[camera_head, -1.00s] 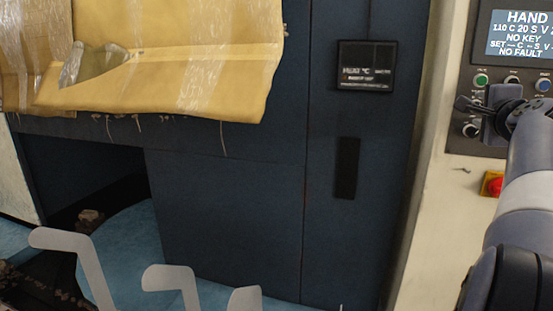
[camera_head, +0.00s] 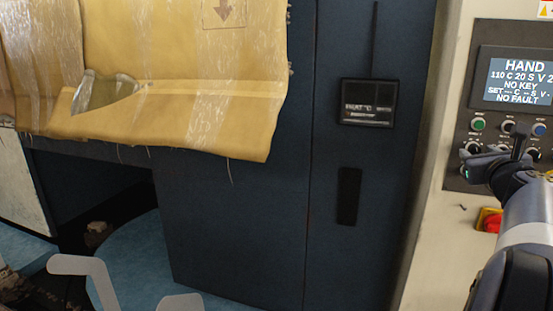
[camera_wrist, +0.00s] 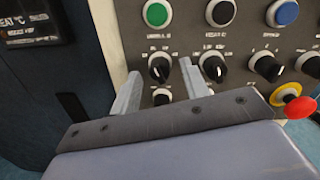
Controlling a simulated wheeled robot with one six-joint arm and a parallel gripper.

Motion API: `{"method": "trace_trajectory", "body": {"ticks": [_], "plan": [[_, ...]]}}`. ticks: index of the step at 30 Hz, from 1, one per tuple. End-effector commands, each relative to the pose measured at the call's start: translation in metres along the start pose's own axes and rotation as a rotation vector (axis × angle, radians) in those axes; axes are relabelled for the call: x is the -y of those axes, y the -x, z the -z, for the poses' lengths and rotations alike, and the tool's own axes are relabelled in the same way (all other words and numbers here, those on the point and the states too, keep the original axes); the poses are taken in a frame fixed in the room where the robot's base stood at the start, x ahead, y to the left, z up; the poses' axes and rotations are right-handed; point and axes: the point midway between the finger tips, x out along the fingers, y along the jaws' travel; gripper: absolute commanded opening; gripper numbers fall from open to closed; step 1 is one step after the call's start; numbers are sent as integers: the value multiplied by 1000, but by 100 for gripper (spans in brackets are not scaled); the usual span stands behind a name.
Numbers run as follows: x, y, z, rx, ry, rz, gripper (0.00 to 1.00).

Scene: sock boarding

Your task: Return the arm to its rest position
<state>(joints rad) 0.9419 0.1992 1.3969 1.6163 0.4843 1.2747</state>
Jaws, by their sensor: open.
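My gripper (camera_head: 492,160) is at the right side of the head view, in front of the control panel (camera_head: 462,120). Its jaws are apart and hold nothing. In the wrist view my gripper (camera_wrist: 158,85) has its two grey fingers spread near the black knobs of the panel, with one knob (camera_wrist: 159,68) showing between them. I cannot tell whether a finger touches the panel. The panel's screen (camera_head: 518,81) reads HAND, 110 C, NO KEY and NO FAULT. Green, black and blue buttons sit below the screen.
A red emergency button (camera_head: 491,222) on a yellow base is close below my gripper; it also shows in the wrist view (camera_wrist: 299,107). A dark blue cabinet (camera_head: 240,230) with a small display (camera_head: 368,103) stands left. Yellow wrapped sheeting (camera_head: 190,100) hangs at upper left.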

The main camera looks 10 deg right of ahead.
Motion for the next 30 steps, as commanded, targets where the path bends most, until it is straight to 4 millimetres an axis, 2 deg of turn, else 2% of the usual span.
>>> {"method": "trace_trajectory", "body": {"ticks": [1,6,12,30], "plan": [[1,12,2,2,11,5,43],[0,37,1,2,15,5,43],[0,54,1,2,15,3,43],[-5,59,2,-2,28,-7,43]]}}
